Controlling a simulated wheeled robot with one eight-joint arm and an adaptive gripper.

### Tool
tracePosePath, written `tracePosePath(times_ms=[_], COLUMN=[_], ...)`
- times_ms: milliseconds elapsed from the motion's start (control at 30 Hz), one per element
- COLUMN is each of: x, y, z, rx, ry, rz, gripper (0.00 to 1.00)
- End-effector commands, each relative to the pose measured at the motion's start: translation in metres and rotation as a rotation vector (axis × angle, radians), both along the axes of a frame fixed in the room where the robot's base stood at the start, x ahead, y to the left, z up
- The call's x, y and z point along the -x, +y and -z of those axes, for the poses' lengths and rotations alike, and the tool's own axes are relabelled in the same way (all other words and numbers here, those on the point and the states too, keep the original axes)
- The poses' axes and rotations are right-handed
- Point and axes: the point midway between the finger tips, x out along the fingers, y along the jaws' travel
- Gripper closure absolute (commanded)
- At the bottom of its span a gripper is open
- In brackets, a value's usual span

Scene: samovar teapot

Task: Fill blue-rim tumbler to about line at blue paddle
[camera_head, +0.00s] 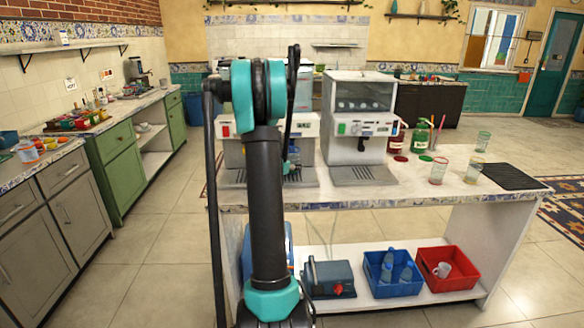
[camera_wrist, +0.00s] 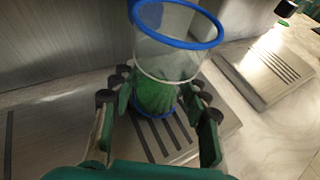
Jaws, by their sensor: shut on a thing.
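The blue-rim tumbler (camera_wrist: 178,58) is clear, with a blue rim, a pale ring around its middle and a blue base edge. My gripper (camera_wrist: 160,95) is shut on its lower part, with a finger on each side. Green shows through the lower wall; I cannot tell whether it is liquid or finger pad. The tumbler is over or on a slotted metal drip tray (camera_wrist: 215,132); contact is unclear. In the head view my arm largely hides the left dispenser (camera_head: 232,152) and the gripper. I cannot make out a blue paddle.
A second dispenser (camera_head: 360,105) with its own drip tray (camera_head: 362,174) stands to the right. A black mat (camera_head: 512,177) lies at the counter's right end.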

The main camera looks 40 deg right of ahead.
Motion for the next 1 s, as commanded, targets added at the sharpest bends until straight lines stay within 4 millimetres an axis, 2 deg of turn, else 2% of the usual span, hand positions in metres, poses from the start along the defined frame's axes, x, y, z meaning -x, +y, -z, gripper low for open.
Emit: tracePosePath(times_ms=[1000], x=[-0.015], y=[-0.009], z=[0.000], rx=[0.000], ry=[0.000], rz=[0.000], gripper=[0.88])
